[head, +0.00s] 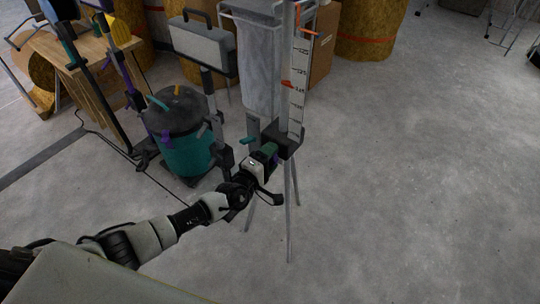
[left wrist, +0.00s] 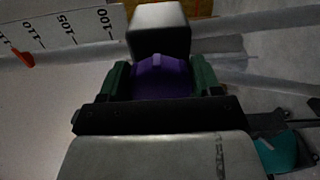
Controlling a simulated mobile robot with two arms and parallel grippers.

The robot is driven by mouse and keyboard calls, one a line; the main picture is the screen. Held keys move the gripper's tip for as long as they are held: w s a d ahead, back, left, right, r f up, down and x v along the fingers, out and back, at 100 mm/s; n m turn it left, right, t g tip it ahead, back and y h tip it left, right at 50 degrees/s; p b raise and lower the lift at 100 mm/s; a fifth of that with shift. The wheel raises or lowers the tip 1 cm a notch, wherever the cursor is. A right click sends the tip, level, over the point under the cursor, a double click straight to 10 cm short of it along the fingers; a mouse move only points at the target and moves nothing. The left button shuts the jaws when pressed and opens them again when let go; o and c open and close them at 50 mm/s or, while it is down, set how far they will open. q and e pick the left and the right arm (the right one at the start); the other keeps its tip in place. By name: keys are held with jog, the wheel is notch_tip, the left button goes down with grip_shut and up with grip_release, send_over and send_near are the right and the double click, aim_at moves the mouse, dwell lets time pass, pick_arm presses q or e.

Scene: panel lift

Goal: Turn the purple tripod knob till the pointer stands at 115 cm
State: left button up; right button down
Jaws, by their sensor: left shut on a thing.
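My left gripper (head: 270,153) is at the tripod, at the dark block low on the post. In the left wrist view its two green fingers (left wrist: 160,80) press on both sides of the purple knob (left wrist: 162,76). The knob also shows as a small purple patch in the head view (head: 274,158). The white scale (head: 297,90) stands upright above the block, with an orange pointer (head: 287,84) at its edge. In the left wrist view the pointer (left wrist: 22,58) is just past the 110 mark; the following label is cut off by the picture edge. My right gripper is out of view.
A teal drum with a black lid (head: 188,150) stands left of the tripod, with a lamp-like box on a stand (head: 203,50) behind it. A wooden table (head: 75,55) is at the far left. The floor (head: 420,170) to the right is clear.

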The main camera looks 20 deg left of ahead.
pick_arm(q)
jog(key=shift+f, duration=0.1)
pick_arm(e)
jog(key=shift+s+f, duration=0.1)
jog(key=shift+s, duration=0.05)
pick_arm(q)
jog(key=o, duration=0.9)
jog(key=shift+s+a, duration=0.1)
jog(key=shift+s, duration=0.2)
jog(key=shift+p+v, duration=0.75)
jog(key=shift+v, duration=4.4)
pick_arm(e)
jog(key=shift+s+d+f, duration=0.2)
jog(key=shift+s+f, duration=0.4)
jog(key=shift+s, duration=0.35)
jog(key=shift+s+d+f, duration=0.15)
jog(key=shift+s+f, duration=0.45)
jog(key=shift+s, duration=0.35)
